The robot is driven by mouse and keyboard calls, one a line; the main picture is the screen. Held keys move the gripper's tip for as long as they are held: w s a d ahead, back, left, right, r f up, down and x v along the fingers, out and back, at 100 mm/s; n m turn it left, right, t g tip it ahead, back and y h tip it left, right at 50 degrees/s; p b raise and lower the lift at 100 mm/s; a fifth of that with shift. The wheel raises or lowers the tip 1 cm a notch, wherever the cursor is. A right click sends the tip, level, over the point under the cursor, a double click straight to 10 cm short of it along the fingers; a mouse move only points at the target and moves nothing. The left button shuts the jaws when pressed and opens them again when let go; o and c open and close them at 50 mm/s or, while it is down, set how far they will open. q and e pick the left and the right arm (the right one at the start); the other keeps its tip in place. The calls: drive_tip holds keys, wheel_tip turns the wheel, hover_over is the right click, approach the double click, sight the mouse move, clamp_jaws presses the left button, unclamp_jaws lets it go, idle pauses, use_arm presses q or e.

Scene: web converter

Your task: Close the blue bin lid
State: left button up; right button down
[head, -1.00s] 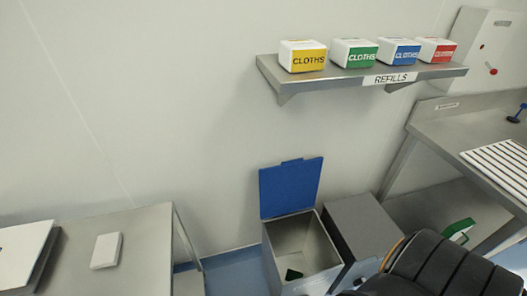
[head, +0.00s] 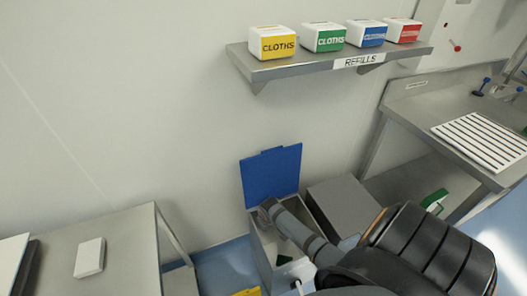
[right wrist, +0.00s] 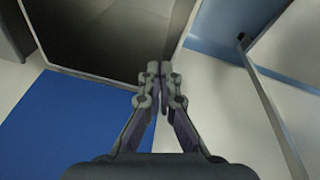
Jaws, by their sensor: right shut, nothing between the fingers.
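The blue bin lid (head: 271,170) stands open, upright against the wall behind its metal bin (head: 259,254). The bin's mouth is open and a small dark green thing lies inside. My right arm reaches across the bin from the lower right. In the right wrist view the right gripper (right wrist: 160,72) is shut and empty. The blue lid (right wrist: 78,132) is to its lower left and the bin's dark opening (right wrist: 110,35) is above. My left gripper is not in view.
A grey-lidded bin (head: 345,203) stands right beside the open one. A metal table (head: 125,245) with a white box (head: 89,257) is at left. A shelf (head: 285,66) with cloth boxes hangs above. A metal bench (head: 420,112) is at right. A yellow thing (head: 247,292) shows at the bottom edge.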

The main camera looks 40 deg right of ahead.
drive_tip(key=shift+m, duration=0.9)
drive_tip(key=w+d+r, duration=0.3)
drive_tip(key=w+r, duration=0.1)
drive_tip(key=r, duration=0.2)
drive_tip(key=w+d+r, duration=0.3)
drive_tip(key=w+r, duration=0.2)
drive_tip(key=r, duration=0.2)
drive_tip(key=w+d+r, duration=0.3)
drive_tip(key=w+r, duration=0.1)
drive_tip(key=r, duration=0.2)
drive_tip(key=shift+w+r, duration=0.3)
drive_tip(key=shift+w, duration=0.05)
drive_tip(key=w+d+r+m, duration=0.15)
drive_tip(key=d+r, duration=0.25)
drive_tip(key=r, duration=1)
hover_over(262, 165)
drive_tip(key=w+d, duration=0.2)
drive_tip(key=d, duration=0.1)
drive_tip(key=shift+y, duration=0.3)
drive_tip(key=x, duration=0.3)
drive_tip(key=s+x, duration=0.1)
drive_tip(key=x, duration=0.2)
drive_tip(key=a+x, duration=0.1)
drive_tip(key=x, duration=0.2)
drive_tip(key=shift+s+f, duration=0.35)
drive_tip(key=shift+f, duration=0.15)
drive_tip(key=shift+p, duration=0.3)
